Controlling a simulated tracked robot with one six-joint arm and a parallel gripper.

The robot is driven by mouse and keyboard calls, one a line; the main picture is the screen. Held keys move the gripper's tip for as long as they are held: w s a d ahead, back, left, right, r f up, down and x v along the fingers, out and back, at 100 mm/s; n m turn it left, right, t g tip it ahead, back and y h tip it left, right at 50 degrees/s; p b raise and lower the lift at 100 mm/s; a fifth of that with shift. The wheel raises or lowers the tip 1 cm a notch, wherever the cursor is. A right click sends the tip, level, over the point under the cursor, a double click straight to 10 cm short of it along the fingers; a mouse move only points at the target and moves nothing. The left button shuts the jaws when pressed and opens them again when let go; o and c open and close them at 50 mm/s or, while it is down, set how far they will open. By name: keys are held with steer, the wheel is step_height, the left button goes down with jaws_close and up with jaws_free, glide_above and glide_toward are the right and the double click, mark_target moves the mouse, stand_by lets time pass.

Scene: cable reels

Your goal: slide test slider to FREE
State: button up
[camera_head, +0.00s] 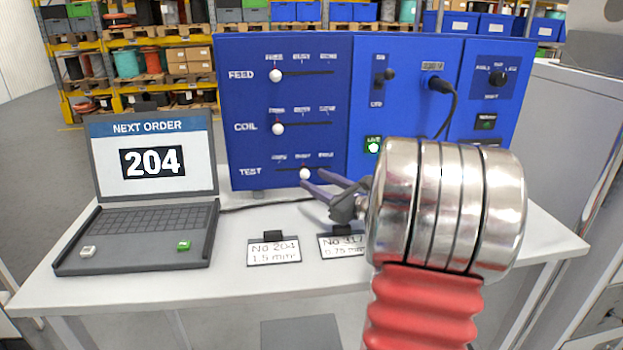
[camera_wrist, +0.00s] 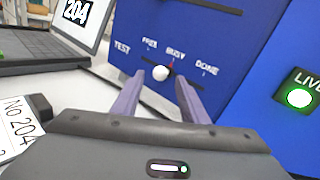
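The test slider is the bottom one on the blue panel (camera_head: 240,110). Its white ball knob (camera_head: 305,174) sits below the middle label, BUSY, with FREE to its left and DONE to its right. In the wrist view the knob (camera_wrist: 161,73) shows between my two purple fingertips. My gripper (camera_head: 313,180) is open in front of the slider, with a finger on each side of the knob in the wrist view (camera_wrist: 160,80) and gaps visible. I cannot tell whether the fingertips reach to the knob's depth.
The feed knob (camera_head: 276,75) and coil knob (camera_head: 278,129) sit above, at the left of their slots. A lit green LIVE button (camera_head: 373,146) is to the right. A laptop (camera_head: 150,160) showing 204 and label cards (camera_head: 274,252) stand on the white table.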

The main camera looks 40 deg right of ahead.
mark_target(304, 173)
steer(key=shift+w, duration=1.45)
jaws_close()
